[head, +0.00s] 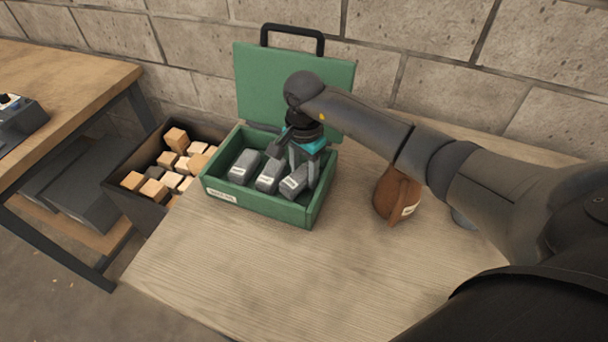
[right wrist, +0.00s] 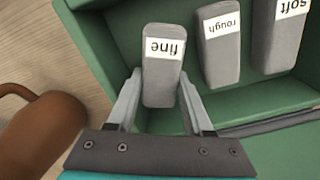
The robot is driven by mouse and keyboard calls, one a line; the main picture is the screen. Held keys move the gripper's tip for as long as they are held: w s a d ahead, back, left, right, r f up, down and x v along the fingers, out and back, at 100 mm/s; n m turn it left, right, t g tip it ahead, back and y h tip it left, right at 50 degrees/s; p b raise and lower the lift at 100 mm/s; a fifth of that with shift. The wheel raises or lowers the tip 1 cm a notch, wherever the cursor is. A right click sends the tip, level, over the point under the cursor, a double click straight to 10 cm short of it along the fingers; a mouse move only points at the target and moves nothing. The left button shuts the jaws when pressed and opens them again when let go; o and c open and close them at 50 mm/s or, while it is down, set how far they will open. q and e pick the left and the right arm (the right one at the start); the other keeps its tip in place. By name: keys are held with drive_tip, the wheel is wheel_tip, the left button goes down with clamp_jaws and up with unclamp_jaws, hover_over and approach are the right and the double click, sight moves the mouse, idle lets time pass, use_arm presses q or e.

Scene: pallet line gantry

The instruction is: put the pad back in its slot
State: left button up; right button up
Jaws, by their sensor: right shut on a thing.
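The green box (head: 264,207) stands on the table with its lid (head: 260,85) upright behind it. Three grey pads with white labels are in it: "soft" (head: 243,165) at left, "rough" (head: 268,176) in the middle and "fine" (head: 292,183) at right. My right gripper (head: 304,168) points down into the right part of the box. In the right wrist view it is shut on the "fine" pad (right wrist: 162,75), one finger on each side. The "rough" pad (right wrist: 220,50) lies beside it, apart. Whether the "fine" pad touches the box floor cannot be told. My left gripper is out of view.
A dark crate (head: 118,180) of wooden blocks stands left of the box. A brown pouch-like object (head: 393,197) stands to the right, under my right arm. The table (head: 240,270) is clear in front. A block wall (head: 420,30) is behind.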

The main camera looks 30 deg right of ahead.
sight(304, 172)
drive_tip(key=shift+f, duration=0.55)
drive_tip(key=shift+f, duration=0.2)
drive_tip(key=o, duration=0.9)
wheel_tip(304, 172, up, 12)
drive_tip(key=shift+r+p, duration=0.2)
drive_tip(key=shift+p, duration=0.15)
